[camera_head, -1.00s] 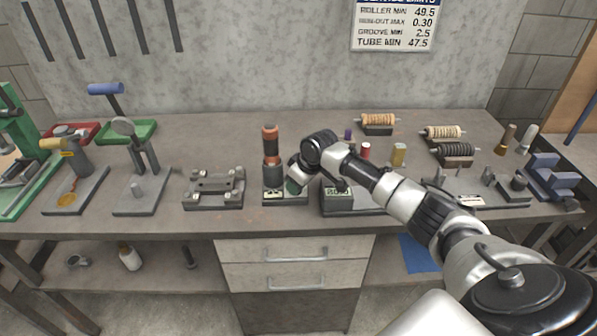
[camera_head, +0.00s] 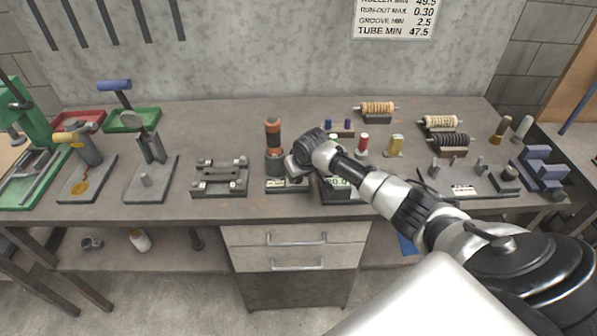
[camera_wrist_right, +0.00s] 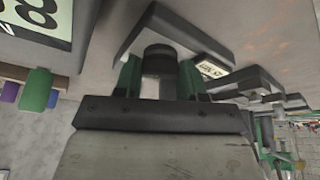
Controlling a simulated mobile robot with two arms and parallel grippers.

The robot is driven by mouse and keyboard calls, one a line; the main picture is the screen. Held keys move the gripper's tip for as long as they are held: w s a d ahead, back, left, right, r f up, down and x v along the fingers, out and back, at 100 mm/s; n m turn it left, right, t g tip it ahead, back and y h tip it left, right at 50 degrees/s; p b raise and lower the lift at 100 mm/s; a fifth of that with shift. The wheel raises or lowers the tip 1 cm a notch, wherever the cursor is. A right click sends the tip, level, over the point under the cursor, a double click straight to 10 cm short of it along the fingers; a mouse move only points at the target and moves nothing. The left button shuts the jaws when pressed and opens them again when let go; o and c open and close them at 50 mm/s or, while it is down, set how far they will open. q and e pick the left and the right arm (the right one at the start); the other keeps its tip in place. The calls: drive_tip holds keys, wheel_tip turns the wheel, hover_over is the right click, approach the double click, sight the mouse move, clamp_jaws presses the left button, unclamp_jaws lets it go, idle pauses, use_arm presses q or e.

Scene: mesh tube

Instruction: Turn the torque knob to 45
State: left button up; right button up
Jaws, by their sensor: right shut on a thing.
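The torque device (camera_head: 274,140) is an upright column with black and copper-coloured bands on a dark base with a small lit display (camera_head: 276,184), whose digits I cannot read. In the right wrist view, a dark round knob (camera_wrist_right: 159,58) stands on a base beside a lit display (camera_wrist_right: 207,66). My right gripper (camera_wrist_right: 158,80) has its green fingers on either side of this knob and is shut on it. In the head view my right gripper (camera_head: 297,176) is at the right side of the column, and the wrist hides the knob. My left gripper is not in view.
A second device with a display (camera_head: 338,183) stands close to the right of my gripper. A grey fixture (camera_head: 219,177) stands to the left. Red (camera_head: 362,145) and yellow (camera_head: 395,146) pieces and several rollers (camera_head: 440,123) stand behind my arm. The bench front is mostly clear.

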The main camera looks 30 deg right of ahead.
drive_tip(key=o, duration=0.9)
drive_tip(key=shift+r, duration=0.15)
drive_tip(key=b+v, duration=0.1)
drive_tip(key=v, duration=0.9)
drive_tip(key=shift+s+r, duration=0.2)
drive_tip(key=shift+r, duration=0.05)
